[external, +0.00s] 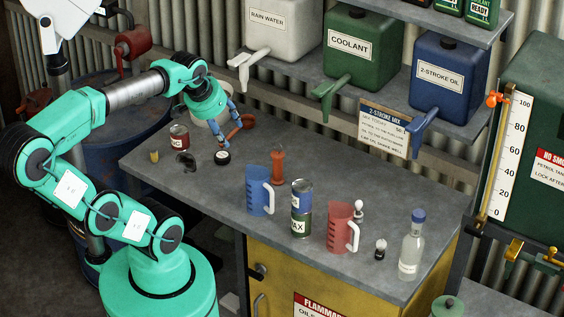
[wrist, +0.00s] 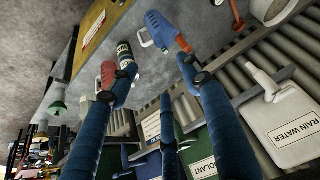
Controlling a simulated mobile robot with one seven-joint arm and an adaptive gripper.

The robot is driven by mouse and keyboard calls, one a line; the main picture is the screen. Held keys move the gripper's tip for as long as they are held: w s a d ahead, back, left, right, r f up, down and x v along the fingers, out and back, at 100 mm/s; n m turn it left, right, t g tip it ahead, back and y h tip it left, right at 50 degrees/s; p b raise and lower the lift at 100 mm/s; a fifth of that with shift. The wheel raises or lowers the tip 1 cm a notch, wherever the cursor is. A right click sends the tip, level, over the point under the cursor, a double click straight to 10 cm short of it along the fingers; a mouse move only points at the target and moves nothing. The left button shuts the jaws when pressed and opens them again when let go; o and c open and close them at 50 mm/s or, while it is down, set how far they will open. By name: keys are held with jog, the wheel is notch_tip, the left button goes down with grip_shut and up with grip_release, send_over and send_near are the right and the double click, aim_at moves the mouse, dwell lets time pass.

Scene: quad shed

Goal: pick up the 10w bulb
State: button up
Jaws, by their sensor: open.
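Two small pale bulbs with dark bases show on the bench in the external view. One bulb (external: 359,208) is just behind the handle of the red jug. The other bulb (external: 381,248) stands between the red jug and the clear bottle. I cannot read a wattage on either. My gripper (external: 226,132) is over the left part of the bench, well left of both bulbs. I cannot make out either bulb in the wrist view.
A blue jug (external: 259,190), stacked cans (external: 301,210), a red jug (external: 339,226) and a clear bottle (external: 411,245) stand on the bench (external: 320,165). A red-orange tool (external: 277,165) stands behind the blue jug. Tanks with spouts hang above the back edge.

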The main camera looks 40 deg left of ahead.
jog(key=w+d+g+p, duration=0.1)
jog(key=w+d, duration=0.6)
jog(key=w, duration=0.1)
jog(key=m+g+p, duration=0.1)
jog(key=g+p, duration=0.2)
send_over(382, 240)
jog(key=s, duration=0.2)
notch_tip(382, 240, down, 22)
jog(key=shift+w+a+r, duration=0.1)
jog(key=shift+a, duration=0.05)
jog(key=shift+w+f+b, duration=0.2)
jog(key=shift+f, duration=1.2)
jog(key=shift+w+f+b, duration=0.15)
jog(key=shift+w+f, duration=0.1)
jog(key=shift+f, duration=1.2)
jog(key=shift+w+f+b, duration=0.2)
jog(key=shift+f, duration=1.2)
